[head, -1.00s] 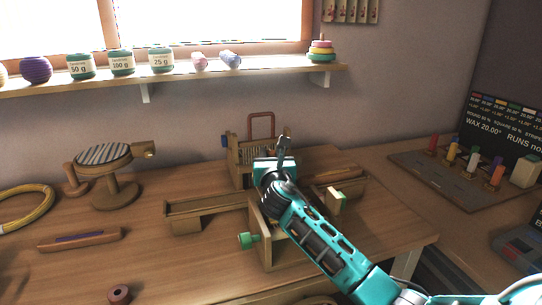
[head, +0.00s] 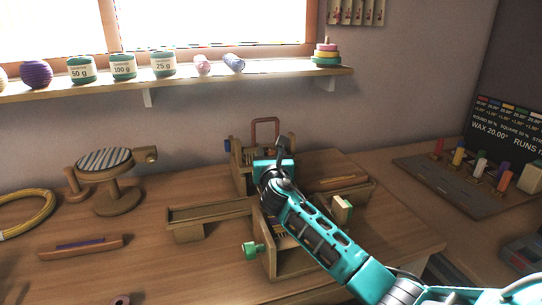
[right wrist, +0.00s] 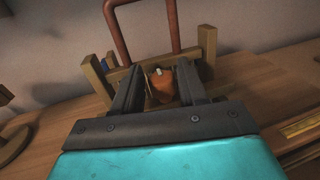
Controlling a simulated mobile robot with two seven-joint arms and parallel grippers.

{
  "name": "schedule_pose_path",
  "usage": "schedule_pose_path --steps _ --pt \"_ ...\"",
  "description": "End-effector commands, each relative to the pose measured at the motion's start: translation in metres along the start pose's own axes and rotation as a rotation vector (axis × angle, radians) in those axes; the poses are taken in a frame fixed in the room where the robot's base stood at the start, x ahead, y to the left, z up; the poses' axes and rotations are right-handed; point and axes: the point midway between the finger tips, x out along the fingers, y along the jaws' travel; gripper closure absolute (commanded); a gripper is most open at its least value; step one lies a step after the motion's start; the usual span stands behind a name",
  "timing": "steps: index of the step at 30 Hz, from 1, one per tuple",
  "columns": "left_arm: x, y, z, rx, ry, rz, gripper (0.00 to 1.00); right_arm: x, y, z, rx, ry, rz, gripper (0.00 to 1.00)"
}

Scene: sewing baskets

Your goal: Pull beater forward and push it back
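The wooden loom stands on the table in the head view, with its green knob (head: 250,249) at the front. Its upright comb-like frame, which looks like the beater (head: 243,158), carries a reddish loop handle (head: 266,121). The handle also rises behind my fingers in the right wrist view (right wrist: 122,35). My right gripper (head: 281,147) is over the loom in front of this frame. In the right wrist view its dark fingers (right wrist: 157,75) are apart. An orange-brown piece (right wrist: 161,86) shows between them; I cannot tell whether they touch it. My arm hides part of the loom. My left gripper is out of view.
A round striped stand (head: 105,163) and a small wooden tray (head: 80,248) are on the left of the table. A shelf (head: 190,79) with yarn runs along the wall. A peg board (head: 455,185) lies at the right. The front left table is mostly clear.

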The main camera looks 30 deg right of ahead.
Motion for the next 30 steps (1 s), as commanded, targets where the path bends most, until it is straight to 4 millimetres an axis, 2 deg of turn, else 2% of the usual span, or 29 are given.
schedule_pose_path --steps 1,4,11,16,22,30 --pt "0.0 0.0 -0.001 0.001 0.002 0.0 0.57 0.0 0.0 -0.001 -0.001 0.002 0.0 0.53" --pt "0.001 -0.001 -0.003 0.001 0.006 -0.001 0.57 -0.001 0.0 -0.002 -0.001 0.003 0.0 0.43" --pt "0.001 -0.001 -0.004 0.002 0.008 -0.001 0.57 -0.001 0.0 -0.002 -0.002 0.004 0.0 0.43" --pt "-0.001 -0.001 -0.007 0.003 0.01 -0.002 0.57 -0.012 0.001 -0.002 -0.003 0.004 0.002 0.43" --pt "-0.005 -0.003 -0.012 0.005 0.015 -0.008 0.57 -0.047 0.001 -0.001 -0.003 0.005 0.003 0.43" --pt "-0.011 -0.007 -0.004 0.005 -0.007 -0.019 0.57 -0.102 0.001 -0.001 -0.002 0.005 0.002 0.43"
